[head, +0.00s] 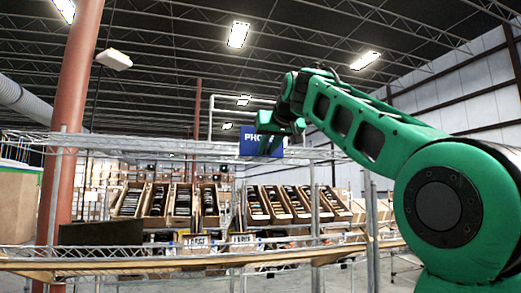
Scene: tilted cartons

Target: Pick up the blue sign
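The blue sign (249,141) with white letters, of which "PHO" can be read, is upright at the level of the rack's top rail, near the middle of the head view. My green gripper (270,146) is in front of the sign's right part and hides some of it and its lettering. Its fingers point down and overlap the sign in the picture. I cannot tell whether they touch it or whether they are open or shut.
A wire rack (140,262) with metal posts and a wooden front edge spans the view. Behind it, tilted cartons (181,204) of dark items stand in rows. An orange-red column (73,100) rises at left. My arm fills the right side.

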